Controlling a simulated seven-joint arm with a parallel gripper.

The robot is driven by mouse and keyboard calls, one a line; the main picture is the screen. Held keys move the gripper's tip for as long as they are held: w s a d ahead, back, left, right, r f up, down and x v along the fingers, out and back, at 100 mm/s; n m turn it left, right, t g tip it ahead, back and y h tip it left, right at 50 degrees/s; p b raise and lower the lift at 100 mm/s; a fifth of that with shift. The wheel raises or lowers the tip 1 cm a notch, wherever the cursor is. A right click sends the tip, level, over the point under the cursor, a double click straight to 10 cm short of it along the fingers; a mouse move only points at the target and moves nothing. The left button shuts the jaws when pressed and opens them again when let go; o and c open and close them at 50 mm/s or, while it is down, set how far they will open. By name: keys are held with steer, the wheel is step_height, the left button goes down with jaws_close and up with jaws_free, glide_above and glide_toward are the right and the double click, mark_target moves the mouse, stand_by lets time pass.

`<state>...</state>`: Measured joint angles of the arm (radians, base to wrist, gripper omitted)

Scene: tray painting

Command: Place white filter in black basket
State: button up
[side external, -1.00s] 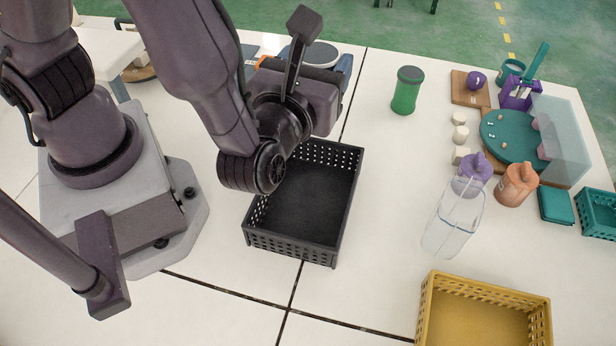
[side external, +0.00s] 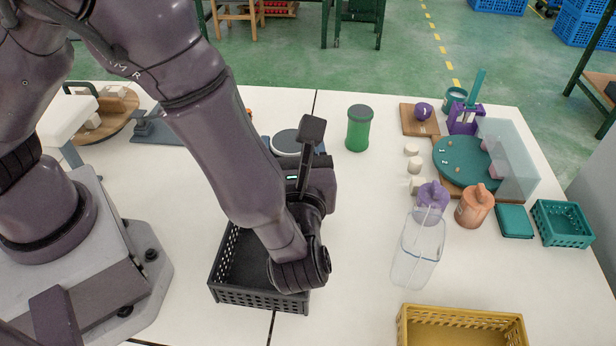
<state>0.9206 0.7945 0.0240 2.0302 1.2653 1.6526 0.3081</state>
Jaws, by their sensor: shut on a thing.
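The black basket (side external: 258,297) stands on the white table in the middle of the side external view, its right part hidden behind my arm. My gripper (side external: 312,190) is at the basket's back right side. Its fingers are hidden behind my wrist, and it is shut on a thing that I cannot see. I cannot make out whether that thing is the white filter. The part of the basket floor that shows looks empty.
A green jar (side external: 359,128) stands behind and right of my gripper. A clear pitcher (side external: 417,250), an orange jug (side external: 474,206) and several small white pieces (side external: 415,165) are to the right. A yellow basket (side external: 462,314) is at the front right. Table between the baskets is clear.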

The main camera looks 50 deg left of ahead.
steer(key=shift+w+d+f, duration=0.2)
steer(key=shift+w+f, duration=0.3)
steer(key=shift+f, duration=0.1)
steer(key=shift+w+d+f, duration=0.2)
steer(key=shift+w+f, duration=0.25)
steer(key=shift+f, duration=0.15)
steer(key=shift+w+d+f, duration=0.1)
steer(key=shift+w+f, duration=0.1)
steer(key=shift+f, duration=1.55)
steer(key=shift+f, duration=0.15)
steer(key=shift+f, duration=0.45)
steer(key=o, duration=1)
steer(key=shift+r, duration=0.1)
steer(key=shift+r, duration=0.3)
steer(key=v, duration=1.2)
steer(key=shift+r, duration=0.2)
